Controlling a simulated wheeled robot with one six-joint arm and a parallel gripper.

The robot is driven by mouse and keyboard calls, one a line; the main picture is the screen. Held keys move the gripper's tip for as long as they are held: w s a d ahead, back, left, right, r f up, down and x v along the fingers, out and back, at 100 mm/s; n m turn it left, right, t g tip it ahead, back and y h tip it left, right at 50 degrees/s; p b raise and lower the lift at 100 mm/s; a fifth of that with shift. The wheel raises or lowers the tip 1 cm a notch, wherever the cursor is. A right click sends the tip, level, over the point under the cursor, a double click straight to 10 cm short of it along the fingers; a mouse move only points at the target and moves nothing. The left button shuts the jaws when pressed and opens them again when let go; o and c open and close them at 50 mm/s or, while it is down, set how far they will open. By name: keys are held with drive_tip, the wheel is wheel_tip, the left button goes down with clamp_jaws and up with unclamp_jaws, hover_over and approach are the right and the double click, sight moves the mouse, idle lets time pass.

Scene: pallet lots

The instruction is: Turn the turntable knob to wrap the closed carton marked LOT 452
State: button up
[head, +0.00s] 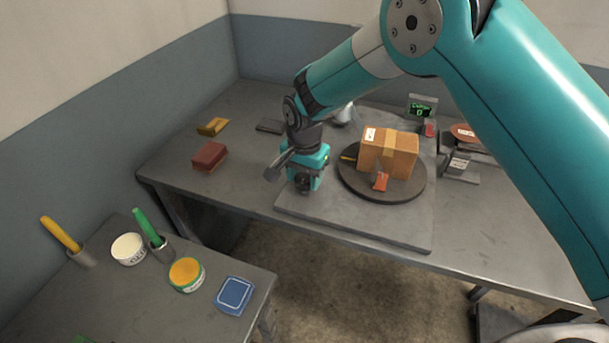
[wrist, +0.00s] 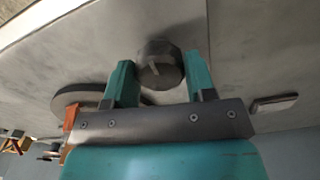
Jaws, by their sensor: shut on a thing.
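A closed brown carton (head: 400,162) with a tape strip and a white label stands on the dark round turntable (head: 408,192). The label is too small to read. The turntable knob (wrist: 160,62) is dark and faceted with a pale pointer line. My gripper (head: 304,182) is at the left of the turntable base (head: 350,220). In the wrist view my gripper's two teal fingers (wrist: 160,78) lie on either side of the knob and are shut on it. An orange-red piece (head: 380,182) is at the carton's front on the turntable.
A small green-lit display (head: 422,109) stands behind the carton. A red-brown block (head: 210,157) and a yellow-brown block (head: 213,127) lie at the table's left. A nearer side table holds a white tub (head: 128,249), an orange-topped jar (head: 187,274) and a blue pad (head: 234,295).

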drive_tip(key=n+b, duration=0.1)
drive_tip(key=n, duration=0.6)
drive_tip(key=shift+n+b, duration=0.3)
drive_tip(key=shift+b, duration=0.05)
drive_tip(key=n, duration=0.3)
drive_tip(key=shift+a+n, duration=0.1)
drive_tip(key=shift+n, duration=0.2)
drive_tip(key=n+b, duration=0.1)
drive_tip(key=n, duration=0.2)
drive_tip(key=shift+n, duration=0.4)
drive_tip(key=n, duration=0.4)
drive_tip(key=shift+n, duration=2.8)
